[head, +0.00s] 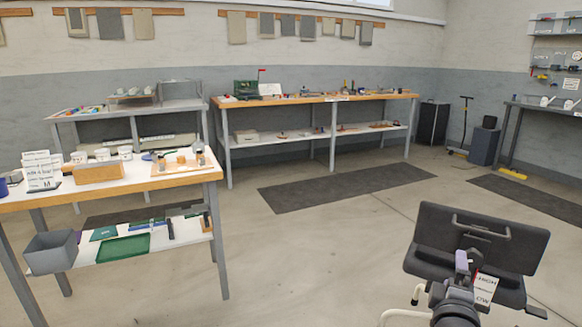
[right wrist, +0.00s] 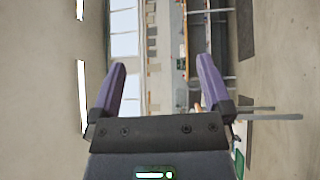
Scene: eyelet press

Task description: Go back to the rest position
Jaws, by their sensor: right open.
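My right gripper (head: 465,264) is at the lower right of the head view, raised above the floor and well away from the tables. One purple finger shows there, in front of a dark panel with a handle (head: 490,238). In the right wrist view both purple fingers (right wrist: 160,62) stand wide apart with nothing between them, so it is open and empty. That view is turned on its side, with walls, windows and benches far off. My left gripper is in neither view.
A workbench (head: 130,185) with cups, signs and a wooden block (head: 99,172) stands at the left. A grey bin (head: 52,252) and a green tray (head: 123,248) are on its lower shelf. A long bench (head: 318,98) stands along the back wall. The middle floor (head: 300,250) is clear.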

